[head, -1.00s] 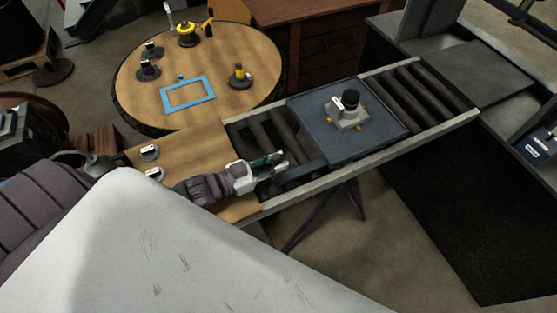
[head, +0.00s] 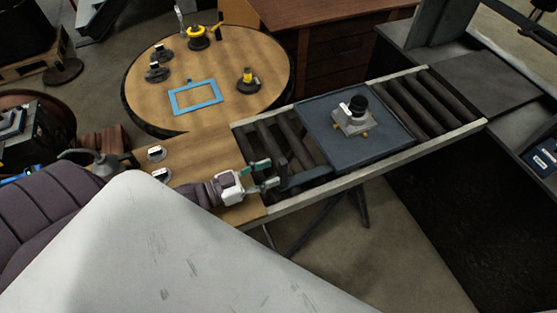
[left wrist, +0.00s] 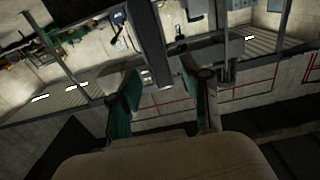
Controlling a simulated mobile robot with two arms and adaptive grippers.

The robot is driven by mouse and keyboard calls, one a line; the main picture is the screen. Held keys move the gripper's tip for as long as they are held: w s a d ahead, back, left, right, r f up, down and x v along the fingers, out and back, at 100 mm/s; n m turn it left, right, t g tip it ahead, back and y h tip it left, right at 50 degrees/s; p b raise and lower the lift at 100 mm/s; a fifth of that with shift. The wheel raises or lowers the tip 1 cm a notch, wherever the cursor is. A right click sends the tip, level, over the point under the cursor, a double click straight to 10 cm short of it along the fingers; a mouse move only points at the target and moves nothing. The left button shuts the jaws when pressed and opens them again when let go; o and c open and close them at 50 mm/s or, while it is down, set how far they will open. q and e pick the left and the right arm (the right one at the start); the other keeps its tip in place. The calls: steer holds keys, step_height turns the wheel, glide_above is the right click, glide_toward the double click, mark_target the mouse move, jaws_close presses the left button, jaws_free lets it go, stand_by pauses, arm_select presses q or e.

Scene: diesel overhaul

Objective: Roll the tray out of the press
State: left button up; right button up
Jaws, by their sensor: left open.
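The tray (head: 385,146) is a flat blue-grey plate lying on the roller track, near the middle of it. A dark handle (head: 296,180) reaches from its left edge toward my left gripper. A grey-white part with a black round top (head: 354,114) stands on the tray. My left gripper (head: 268,174) is open with its green-tipped fingers apart, at the handle's near end. In the left wrist view the open fingers (left wrist: 160,90) show with a dark bar between and beyond them. I cannot tell whether they touch it. My right gripper is not in view.
The roller track (head: 345,183) runs from a wooden top (head: 195,150) at left to the dark press (head: 470,75) at right. Rollers are bare on both sides of the tray. A round table (head: 145,100) with a blue frame (head: 195,96) and several small parts stands behind.

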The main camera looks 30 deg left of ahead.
arm_select(q)
steer(key=shift+v, duration=1.75)
steer(key=shift+s+d, duration=0.1)
